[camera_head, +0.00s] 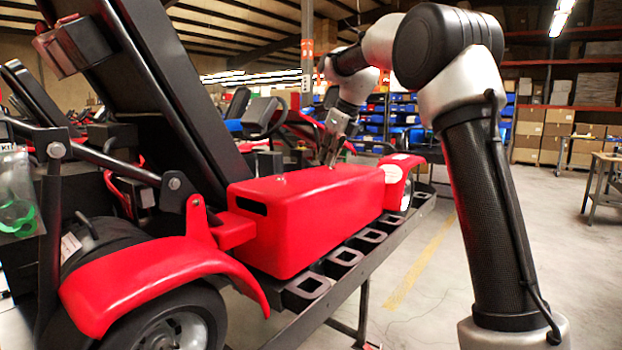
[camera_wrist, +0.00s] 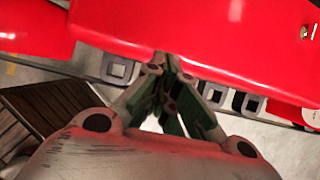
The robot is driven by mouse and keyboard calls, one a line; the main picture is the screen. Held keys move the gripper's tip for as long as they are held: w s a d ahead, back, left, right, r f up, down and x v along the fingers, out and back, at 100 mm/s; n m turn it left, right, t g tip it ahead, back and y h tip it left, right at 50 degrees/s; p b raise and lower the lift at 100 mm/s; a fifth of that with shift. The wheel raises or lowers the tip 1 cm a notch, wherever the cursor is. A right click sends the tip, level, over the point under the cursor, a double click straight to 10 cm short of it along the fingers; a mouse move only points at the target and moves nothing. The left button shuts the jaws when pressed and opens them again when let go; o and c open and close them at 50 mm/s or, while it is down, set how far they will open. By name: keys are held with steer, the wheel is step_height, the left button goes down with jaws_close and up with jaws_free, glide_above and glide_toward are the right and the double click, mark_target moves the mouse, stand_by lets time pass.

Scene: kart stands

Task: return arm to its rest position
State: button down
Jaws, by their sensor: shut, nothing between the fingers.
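My gripper (camera_head: 333,158) is at the end of my raised, bent arm, pointing down by the far end of the red side pod of a kart (camera_head: 310,215). In the wrist view my gripper (camera_wrist: 165,62) has its fingertips together with nothing between them. The fingertips overlap the edge of the red side pod (camera_wrist: 200,35) in that view. I cannot tell whether they touch it.
The kart rests on a dark metal stand (camera_head: 345,257) with square openings along its side. A red fender and wheel (camera_head: 165,300) are at lower left. Shelves with boxes (camera_head: 560,125) stand at the back right. Open floor (camera_head: 565,235) lies to the right.

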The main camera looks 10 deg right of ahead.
steer(key=s+d+f+n+g+h, duration=0.1)
steer(key=s+f+n, duration=0.25)
steer(key=n, duration=0.45)
steer(key=s+d+f+n, duration=0.25)
steer(key=s+n, duration=0.25)
steer(key=n, duration=0.3)
steer(key=s+d+f+n, duration=0.1)
steer(key=s+n, duration=0.3)
steer(key=s, duration=0.7)
steer(key=s+d+f+n+t+h, duration=0.1)
steer(key=s+n, duration=0.3)
steer(key=s, duration=0.8)
steer(key=s+d+f+n+h, duration=0.1)
steer(key=s+d+f+n, duration=0.1)
steer(key=s, duration=0.9)
steer(key=shift+s+d+f+n+t, duration=0.35)
steer(key=shift+d+n, duration=0.3)
steer(key=shift+n, duration=0.55)
